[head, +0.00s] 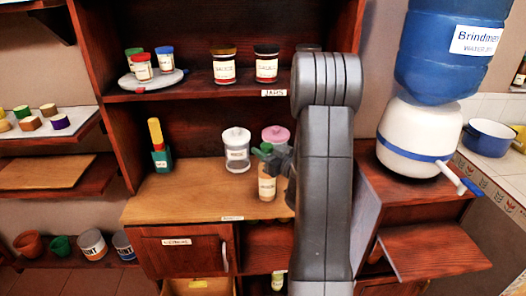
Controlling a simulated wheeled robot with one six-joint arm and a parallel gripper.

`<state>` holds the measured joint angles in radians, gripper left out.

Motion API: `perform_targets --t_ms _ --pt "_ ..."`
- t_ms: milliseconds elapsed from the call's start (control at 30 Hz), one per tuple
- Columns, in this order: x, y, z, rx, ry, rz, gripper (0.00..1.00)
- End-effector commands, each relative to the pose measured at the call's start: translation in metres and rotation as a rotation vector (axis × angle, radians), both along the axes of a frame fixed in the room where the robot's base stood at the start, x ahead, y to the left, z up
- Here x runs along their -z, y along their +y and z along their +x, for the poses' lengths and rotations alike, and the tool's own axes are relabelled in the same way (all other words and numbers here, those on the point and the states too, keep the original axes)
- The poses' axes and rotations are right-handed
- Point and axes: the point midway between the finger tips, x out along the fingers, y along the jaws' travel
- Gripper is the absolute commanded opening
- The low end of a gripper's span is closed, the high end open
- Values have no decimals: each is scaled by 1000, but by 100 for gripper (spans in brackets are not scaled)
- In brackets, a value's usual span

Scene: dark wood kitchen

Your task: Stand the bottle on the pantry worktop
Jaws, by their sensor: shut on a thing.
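My arm hides the right end of the worktop and part of the gripper.
A glass jar (237,148) and a pink-lidded jar (275,138) stand behind the bottle. A yellow-handled item in a teal holder (160,158) stands at left. The worktop's front left is clear.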

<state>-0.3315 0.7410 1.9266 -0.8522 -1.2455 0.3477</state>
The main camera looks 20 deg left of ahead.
Motion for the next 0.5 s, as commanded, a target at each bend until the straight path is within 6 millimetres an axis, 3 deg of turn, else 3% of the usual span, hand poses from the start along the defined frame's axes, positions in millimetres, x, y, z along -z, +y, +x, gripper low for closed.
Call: perform_targets --t_ms 67,100,233,500 --pt "1 0 0 0 -2 1 0" --pt "1 0 0 0 0 0 29" --pt "1 0 0 0 0 0 55" --pt "1 0 0 0 0 0 55"
